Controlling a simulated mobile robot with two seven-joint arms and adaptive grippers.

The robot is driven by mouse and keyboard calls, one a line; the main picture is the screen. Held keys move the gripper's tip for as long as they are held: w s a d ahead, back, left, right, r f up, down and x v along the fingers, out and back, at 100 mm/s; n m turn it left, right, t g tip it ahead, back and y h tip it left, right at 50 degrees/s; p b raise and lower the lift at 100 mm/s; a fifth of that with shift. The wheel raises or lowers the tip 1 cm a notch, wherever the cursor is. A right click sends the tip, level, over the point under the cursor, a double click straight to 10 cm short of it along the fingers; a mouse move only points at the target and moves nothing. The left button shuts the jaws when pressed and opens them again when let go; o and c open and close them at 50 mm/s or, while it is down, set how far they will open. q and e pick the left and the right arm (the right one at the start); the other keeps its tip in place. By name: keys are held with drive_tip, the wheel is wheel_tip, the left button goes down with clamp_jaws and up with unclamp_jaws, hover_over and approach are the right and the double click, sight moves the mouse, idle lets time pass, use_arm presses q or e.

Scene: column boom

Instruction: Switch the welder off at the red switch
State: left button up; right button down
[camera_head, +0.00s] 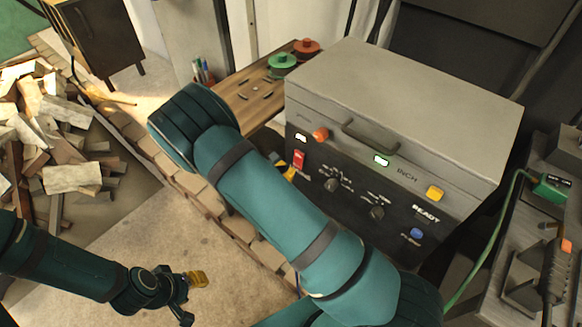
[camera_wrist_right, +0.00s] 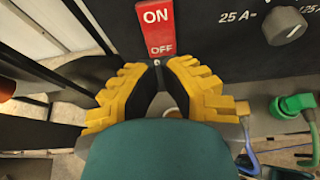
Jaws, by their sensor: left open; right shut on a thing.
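The welder (camera_head: 400,110) is a large grey box with a dark front panel. Its red switch (camera_head: 298,160), marked ON above and OFF below, also shows in the right wrist view (camera_wrist_right: 157,25). I cannot tell which way it is set. My right gripper (camera_wrist_right: 157,66) is shut, its yellow-padded fingertips close together just below the OFF end. What lies between them is too small to make out. In the head view my right arm hides most of this gripper; a bit of yellow shows near the switch. My left gripper (camera_head: 190,298) is open and empty over the floor.
The panel also carries an orange knob (camera_head: 320,134), dark dials (camera_head: 331,185), a yellow button (camera_head: 435,193) and a blue button (camera_head: 417,233). Cables hang below the panel.

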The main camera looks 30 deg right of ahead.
use_arm(q)
drive_tip(key=shift+s+r+p, duration=0.2)
drive_tip(key=shift+r+p, duration=0.5)
drive_tip(key=shift+r, duration=0.15)
use_arm(e)
drive_tip(key=v, duration=1)
drive_tip(key=shift+a, duration=0.15)
